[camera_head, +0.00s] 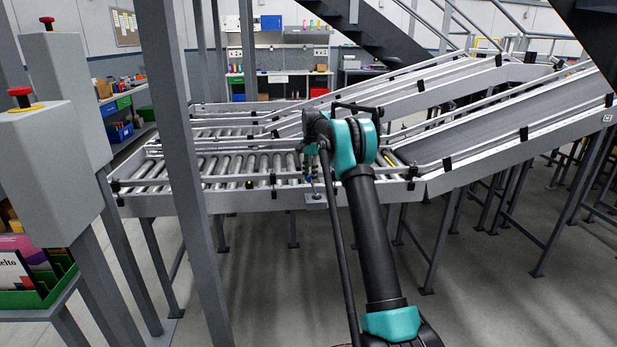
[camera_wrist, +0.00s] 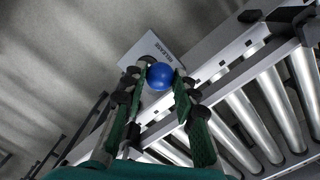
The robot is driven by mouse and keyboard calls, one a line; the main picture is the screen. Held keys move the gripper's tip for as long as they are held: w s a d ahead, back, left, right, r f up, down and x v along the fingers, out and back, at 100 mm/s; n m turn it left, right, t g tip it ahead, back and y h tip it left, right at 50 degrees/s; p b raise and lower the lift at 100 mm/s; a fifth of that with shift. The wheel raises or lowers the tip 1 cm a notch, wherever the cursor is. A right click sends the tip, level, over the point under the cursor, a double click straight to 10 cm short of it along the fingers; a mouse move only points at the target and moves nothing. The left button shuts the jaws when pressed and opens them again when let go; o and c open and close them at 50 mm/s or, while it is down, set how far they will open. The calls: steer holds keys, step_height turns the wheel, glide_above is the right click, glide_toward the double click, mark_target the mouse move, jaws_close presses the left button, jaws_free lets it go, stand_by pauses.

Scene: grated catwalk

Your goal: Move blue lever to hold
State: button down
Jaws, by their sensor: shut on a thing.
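The blue lever's round blue knob (camera_wrist: 160,76) sits between the two fingertips of my gripper (camera_wrist: 161,82) in the wrist view. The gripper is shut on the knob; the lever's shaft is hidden. A pale plate (camera_wrist: 148,53) marked "RELEASE" lies just beyond the knob, beside the conveyor rail. In the head view, my gripper (camera_head: 311,170) reaches down at the conveyor's near side, above a small plate (camera_head: 316,203). The knob is too small to make out clearly there. No "hold" marking is readable in either view.
The roller conveyor (camera_head: 235,168) runs behind my gripper, and a sloped belt (camera_head: 500,135) rises to the right. A grey post (camera_head: 178,150) stands to the left. Grey boxes with red buttons (camera_head: 42,150) are at far left. The floor (camera_head: 480,290) at lower right is open.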

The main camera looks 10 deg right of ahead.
steer(key=shift+d+r+y, duration=0.2)
steer(key=shift+d+y, duration=0.9)
steer(key=shift+d, duration=0.1)
steer(key=shift+d+f+y, duration=0.2)
steer(key=shift+d+y, duration=0.25)
steer(key=shift+d, duration=0.55)
steer(key=shift+d+f+y, duration=0.25)
steer(key=shift+d+y, duration=0.25)
steer(key=shift+d, duration=0.5)
steer(key=shift+d+f+y, duration=0.2)
steer(key=shift+d+y, duration=0.25)
steer(key=shift+d, duration=0.65)
steer(key=c, duration=1.2)
jaws_free()
steer(key=shift+f, duration=0.1)
